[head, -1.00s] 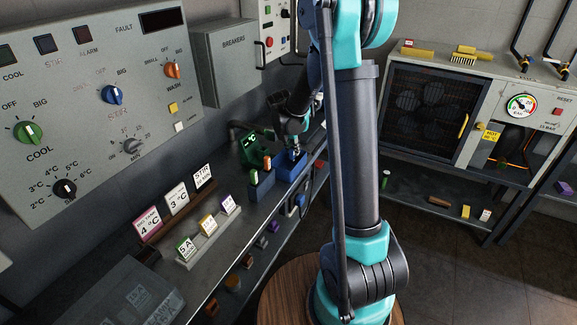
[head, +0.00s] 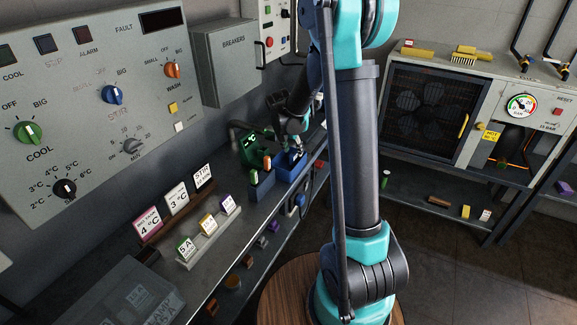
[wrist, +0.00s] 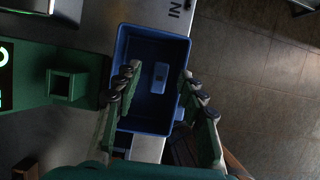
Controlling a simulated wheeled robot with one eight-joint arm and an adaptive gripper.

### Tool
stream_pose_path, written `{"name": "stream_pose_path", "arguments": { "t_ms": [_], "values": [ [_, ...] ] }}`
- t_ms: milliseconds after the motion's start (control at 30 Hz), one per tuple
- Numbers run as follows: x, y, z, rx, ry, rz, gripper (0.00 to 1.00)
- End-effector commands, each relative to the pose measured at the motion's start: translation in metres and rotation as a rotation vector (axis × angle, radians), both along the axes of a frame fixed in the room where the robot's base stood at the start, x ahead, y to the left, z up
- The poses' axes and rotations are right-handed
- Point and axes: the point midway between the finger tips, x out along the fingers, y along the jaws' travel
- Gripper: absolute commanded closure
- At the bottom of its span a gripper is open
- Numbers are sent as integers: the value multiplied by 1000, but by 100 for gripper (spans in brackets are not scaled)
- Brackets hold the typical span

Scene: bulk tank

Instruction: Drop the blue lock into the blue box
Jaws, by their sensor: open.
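The blue box (wrist: 140,48) lies open below my gripper in the wrist view. In the head view the blue box (head: 291,166) stands on the bench beyond the sign cards. A small blue block, which looks like the blue lock (wrist: 160,77), is inside the box's outline, apart from the fingers. How deep it sits is hard to tell. My gripper (wrist: 158,76) is open above the box, one finger at each side, with nothing between its fingertips at their level. In the head view the lock cannot be made out.
A green device (wrist: 68,85) with a square socket stands left of the box. A smaller blue-grey holder (head: 262,184) with coloured pieces stands beside the box in the head view. The wall panel (head: 95,110) rises behind the bench. Open floor lies right of the bench edge.

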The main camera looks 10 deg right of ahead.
Motion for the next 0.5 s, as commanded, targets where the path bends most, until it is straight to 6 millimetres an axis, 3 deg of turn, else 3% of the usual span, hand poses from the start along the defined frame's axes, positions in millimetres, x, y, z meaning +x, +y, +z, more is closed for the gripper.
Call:
{"name": "stream_pose_path", "arguments": {
  "t_ms": [500],
  "values": [
    [-28,20,81,-1,0,2,59]
  ]
}}
